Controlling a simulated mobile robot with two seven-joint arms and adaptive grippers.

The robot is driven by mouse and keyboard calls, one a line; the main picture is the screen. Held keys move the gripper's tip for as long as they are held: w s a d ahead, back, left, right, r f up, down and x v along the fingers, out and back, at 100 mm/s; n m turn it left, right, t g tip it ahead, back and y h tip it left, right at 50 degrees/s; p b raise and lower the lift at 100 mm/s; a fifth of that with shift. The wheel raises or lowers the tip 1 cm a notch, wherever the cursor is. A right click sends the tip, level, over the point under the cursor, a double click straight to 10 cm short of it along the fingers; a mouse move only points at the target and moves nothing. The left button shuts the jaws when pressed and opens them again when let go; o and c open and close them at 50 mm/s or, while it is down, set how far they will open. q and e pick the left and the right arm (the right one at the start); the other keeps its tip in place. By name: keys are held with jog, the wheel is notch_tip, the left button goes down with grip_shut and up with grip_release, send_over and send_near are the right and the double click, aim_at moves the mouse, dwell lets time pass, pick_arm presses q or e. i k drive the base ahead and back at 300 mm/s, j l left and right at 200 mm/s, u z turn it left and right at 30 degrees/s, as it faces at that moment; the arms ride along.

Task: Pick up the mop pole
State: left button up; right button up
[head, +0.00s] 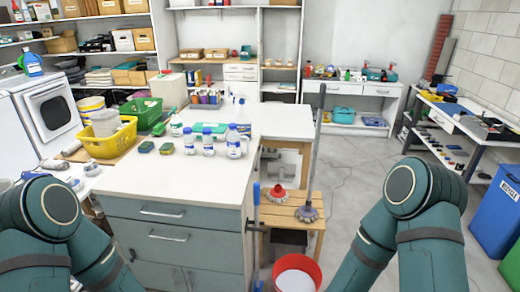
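A long thin grey pole (316,145) stands nearly upright beside the right end of the white counter. Its lower end meets a dark purple-grey head (307,212) on a low wooden stool. A second, shorter pole with a blue grip (256,194) stands by the counter's front right corner; its lower part runs down near a red bucket. I cannot tell for certain which of the two is the mop pole. Only the bent upper links of my two arms show, at the lower left and lower right. Both my grippers are out of view.
The wooden stool (290,222) also bears a red-and-white brush-like head (277,194). A red bucket (297,274) stands in front. The white counter (150,190) over grey drawers fills the left. Blue (497,213) and green bins stand at far right. Floor is clear right of the stool.

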aim_at(323, 87)
jog(key=i+l+u, duration=0.1)
jog(key=u, duration=1.35)
jog(key=l, duration=3.9)
